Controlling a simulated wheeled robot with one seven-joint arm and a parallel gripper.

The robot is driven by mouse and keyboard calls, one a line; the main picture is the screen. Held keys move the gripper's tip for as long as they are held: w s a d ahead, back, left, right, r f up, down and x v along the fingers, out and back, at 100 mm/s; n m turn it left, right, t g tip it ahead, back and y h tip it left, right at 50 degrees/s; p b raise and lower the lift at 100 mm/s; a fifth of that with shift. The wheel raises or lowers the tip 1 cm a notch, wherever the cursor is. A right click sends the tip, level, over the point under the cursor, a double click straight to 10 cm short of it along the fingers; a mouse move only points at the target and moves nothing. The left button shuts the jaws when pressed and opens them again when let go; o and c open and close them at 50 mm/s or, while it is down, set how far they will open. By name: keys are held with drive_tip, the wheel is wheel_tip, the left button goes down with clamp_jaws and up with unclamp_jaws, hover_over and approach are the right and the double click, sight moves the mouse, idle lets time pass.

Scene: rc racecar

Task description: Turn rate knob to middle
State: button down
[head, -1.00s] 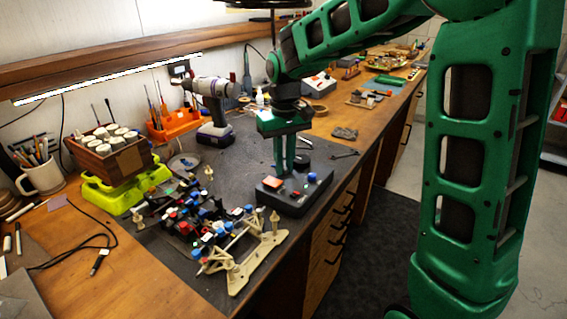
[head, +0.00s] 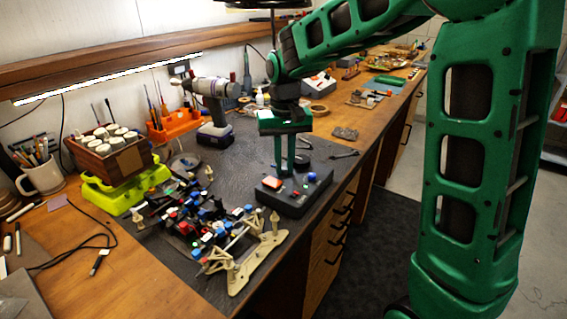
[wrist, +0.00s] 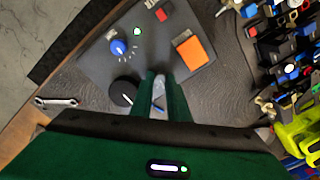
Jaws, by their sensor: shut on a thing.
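The dark control box (head: 290,200) lies on the black mat and also shows in the wrist view (wrist: 95,70). On its top are a blue knob (wrist: 118,47) with tick marks, a green light (wrist: 137,31), a red button (wrist: 161,15), an orange switch (wrist: 189,53) and a black round knob (wrist: 125,92) with a white pointer line. My gripper (head: 285,171) points straight down at the box, its fingers (wrist: 161,80) between the black knob and the orange switch. It is shut on a small part, apparently the rate knob, mostly hidden by the fingers; its pointer angle cannot be read.
A cream stand with coloured parts (head: 268,240) stands close in front of the box. A wrench (head: 345,154) lies near the mat's right edge. A drill (head: 213,110) and a yellow-green base with a wooden box (head: 120,195) stand to the left.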

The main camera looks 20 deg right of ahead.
sight(284, 168)
drive_tip(key=c, duration=1.7)
unclamp_jaws()
wheel_tip(284, 168, up, 11)
drive_tip(key=shift+w+f, duration=0.1)
drive_tip(key=s+d+f+m, duration=0.1)
drive_tip(key=s+d+f, duration=0.1)
drive_tip(key=s+d, duration=0.55)
drive_tip(key=s+d+f+m, duration=0.2)
drive_tip(key=s+d, duration=0.4)
drive_tip(key=s, duration=0.2)
drive_tip(key=shift+m, duration=0.9)
drive_tip(key=s+d+f, duration=0.1)
drive_tip(key=s+f, duration=0.1)
drive_tip(key=s, duration=0.3)
drive_tip(key=s+d+f, duration=0.2)
drive_tip(key=s, duration=0.4)
drive_tip(key=s+d+f, duration=0.1)
drive_tip(key=s+f, duration=0.2)
drive_tip(key=s, duration=0.2)
drive_tip(key=shift+s+d, duration=0.15)
drive_tip(key=shift+d, duration=0.1)
